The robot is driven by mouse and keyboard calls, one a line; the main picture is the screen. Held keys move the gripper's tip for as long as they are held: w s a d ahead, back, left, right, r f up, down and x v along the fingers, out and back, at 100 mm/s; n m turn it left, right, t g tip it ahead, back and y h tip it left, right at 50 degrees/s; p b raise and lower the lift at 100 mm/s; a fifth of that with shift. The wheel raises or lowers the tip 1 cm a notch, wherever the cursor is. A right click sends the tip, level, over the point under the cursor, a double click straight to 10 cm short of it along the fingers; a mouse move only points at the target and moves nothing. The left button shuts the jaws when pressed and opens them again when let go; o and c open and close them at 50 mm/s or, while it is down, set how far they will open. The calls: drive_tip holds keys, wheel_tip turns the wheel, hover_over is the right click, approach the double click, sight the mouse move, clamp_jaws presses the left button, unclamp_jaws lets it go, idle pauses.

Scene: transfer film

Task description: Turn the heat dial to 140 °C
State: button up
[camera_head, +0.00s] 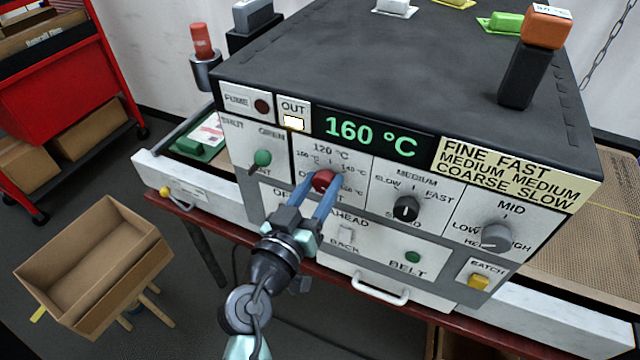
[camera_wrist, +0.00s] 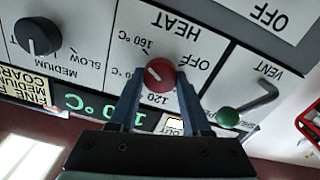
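The heat dial (camera_head: 323,181) is a red knob on the machine's front panel, ringed by temperature marks. In the wrist view the red knob (camera_wrist: 160,75) carries a pale pointer line, and the panel appears upside down. The display (camera_head: 370,135) reads 160 °C in green. My gripper (camera_head: 325,190) is at the dial, with one blue finger on each side of the knob. In the wrist view the fingertips (camera_wrist: 160,80) reach the knob's two sides and appear to touch it.
A green vent knob (camera_head: 262,158) is left of the dial. A black speed knob (camera_head: 405,208) and a grey knob (camera_head: 496,238) are to the right. A white handle (camera_head: 380,290) sticks out below. An open cardboard box (camera_head: 95,265) stands at left.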

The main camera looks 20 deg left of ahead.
clamp_jaws()
drive_tip(key=shift+n, duration=0.3)
drive_tip(key=n, duration=0.5)
drive_tip(key=shift+a+f+b, duration=0.1)
drive_tip(key=shift+b, duration=0.25)
drive_tip(key=n, duration=0.6)
drive_tip(key=shift+p, duration=0.4)
drive_tip(key=o, duration=0.7)
unclamp_jaws()
